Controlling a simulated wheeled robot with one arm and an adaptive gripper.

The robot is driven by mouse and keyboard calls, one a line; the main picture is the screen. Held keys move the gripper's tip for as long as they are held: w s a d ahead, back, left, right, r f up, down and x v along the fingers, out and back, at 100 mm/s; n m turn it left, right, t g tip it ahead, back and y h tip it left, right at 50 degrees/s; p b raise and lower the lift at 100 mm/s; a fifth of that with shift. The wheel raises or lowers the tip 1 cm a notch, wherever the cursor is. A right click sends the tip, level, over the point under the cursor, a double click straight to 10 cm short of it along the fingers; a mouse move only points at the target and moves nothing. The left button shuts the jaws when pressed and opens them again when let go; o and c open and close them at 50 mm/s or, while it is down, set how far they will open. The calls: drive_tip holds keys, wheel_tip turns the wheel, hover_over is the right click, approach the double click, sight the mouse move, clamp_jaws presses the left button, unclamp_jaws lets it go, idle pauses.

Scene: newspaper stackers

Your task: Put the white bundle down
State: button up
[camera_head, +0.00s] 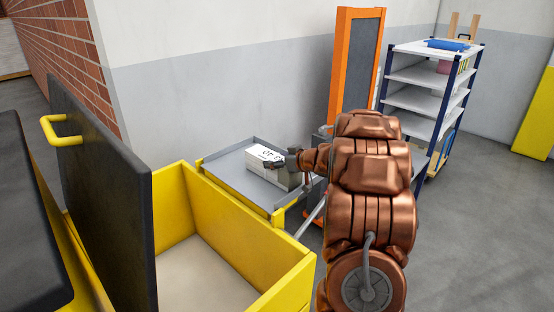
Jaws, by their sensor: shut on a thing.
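The white bundle (264,155) is a block-shaped stack with dark printing on top. It is at the middle of the view, over the grey tray table (232,161), towards its right side. Whether it touches the tray surface I cannot tell. My gripper (279,163) is shut on the bundle from its right side. My copper-coloured arm hides part of the area to the right of the tray, and the fingertips show only small.
A yellow bin (263,235) with a pale floor stands in front of the tray. A black panel (105,195) with a yellow handle (60,131) stands left. An orange-framed board (356,68) and a white shelf rack (425,76) stand behind my arm. Grey floor at right is clear.

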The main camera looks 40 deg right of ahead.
drive_tip(key=o, duration=1.8)
drive_tip(key=shift+f, duration=0.1)
drive_tip(key=shift+s+d+r, duration=0.1)
drive_tip(key=shift+s+r, duration=0.2)
drive_tip(key=shift+s, duration=0.15)
drive_tip(key=v, duration=1.1)
drive_tip(key=shift+b, duration=0.4)
